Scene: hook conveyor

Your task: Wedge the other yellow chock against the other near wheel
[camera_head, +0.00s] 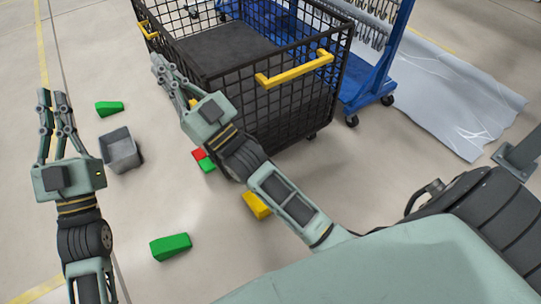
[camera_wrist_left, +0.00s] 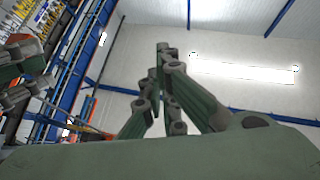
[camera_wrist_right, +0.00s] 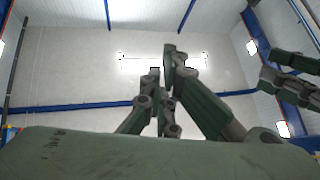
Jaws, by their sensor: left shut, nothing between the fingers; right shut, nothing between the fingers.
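A yellow chock (camera_head: 256,205) lies on the floor in the head view, just left of my right forearm, which is close to it in the picture. A small yellow patch (camera_head: 193,102) shows beside my right gripper; I cannot tell what it is. The black wire cart (camera_head: 297,108) stands beyond my right arm. A dark wheel (camera_head: 312,136) shows under its right corner; the cart's lower left part is hidden by my right arm. My right gripper (camera_head: 163,65) is shut and empty, in front of the cart's left side. My left gripper (camera_head: 53,97) is shut and empty at far left.
Green wedges (camera_head: 171,246) (camera_head: 109,108) lie on the floor. A red block (camera_head: 199,154) and a green block (camera_head: 207,166) lie near my right arm. A grey bin (camera_head: 121,150) stands between the grippers. A blue wheeled rack (camera_head: 376,85) and grey sheet (camera_head: 455,95) are right.

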